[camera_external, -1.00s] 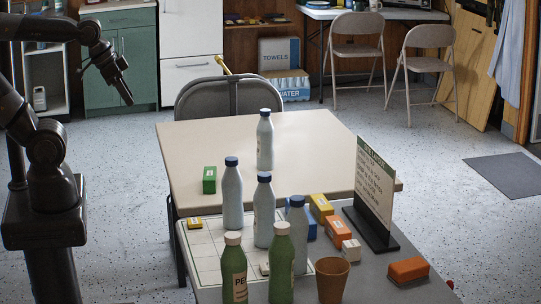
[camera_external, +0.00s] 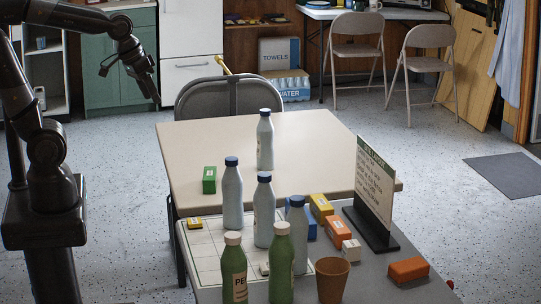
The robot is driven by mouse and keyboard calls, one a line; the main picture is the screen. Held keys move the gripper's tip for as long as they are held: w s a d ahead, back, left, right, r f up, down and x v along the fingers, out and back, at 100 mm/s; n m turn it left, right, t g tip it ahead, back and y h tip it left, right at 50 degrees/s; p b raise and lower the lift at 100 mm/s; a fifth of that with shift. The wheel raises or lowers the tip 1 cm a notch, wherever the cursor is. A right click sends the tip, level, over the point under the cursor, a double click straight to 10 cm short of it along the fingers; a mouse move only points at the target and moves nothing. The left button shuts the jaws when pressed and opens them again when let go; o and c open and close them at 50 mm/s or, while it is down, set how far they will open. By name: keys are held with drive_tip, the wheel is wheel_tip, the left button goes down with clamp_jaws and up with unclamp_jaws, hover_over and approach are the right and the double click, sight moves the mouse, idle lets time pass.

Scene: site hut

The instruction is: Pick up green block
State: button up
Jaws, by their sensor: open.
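The green block (camera_external: 209,180) stands on the left part of the beige table (camera_external: 300,135), near its left edge, with a white label on it. A pale bottle with a dark cap stands close to its right. My gripper (camera_external: 130,82) is at the upper left, over the floor to the left of the table. It is open, empty, and well above and apart from the green block. The arm reaches in from the left edge.
Several bottles (camera_external: 232,195) stand right and in front of the block. A white gridded board (camera_external: 205,262) holds a small yellow block (camera_external: 194,223). An upright sign (camera_external: 374,185), a brown cup (camera_external: 331,280) and coloured blocks are at the right. A folding chair (camera_external: 232,97) stands behind the table.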

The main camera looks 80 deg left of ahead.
drive_tip(key=w+a+f+n+g, duration=0.2)
drive_tip(key=w+a+f+n, duration=0.25)
drive_tip(key=w, duration=0.35)
drive_tip(key=n+g, duration=0.2)
drive_tip(key=n, duration=0.6)
hover_over(210, 172)
drive_tip(key=f, duration=2.3)
drive_tip(key=shift+s+d, duration=0.15)
drive_tip(key=shift+d, duration=0.1)
drive_tip(key=shift+a+f, duration=0.15)
drive_tip(key=shift+f, duration=3)
drive_tip(key=shift+c, duration=0.5)
drive_tip(key=c, duration=1)
drive_tip(key=shift+r, duration=0.1)
drive_tip(key=shift+c, duration=0.2)
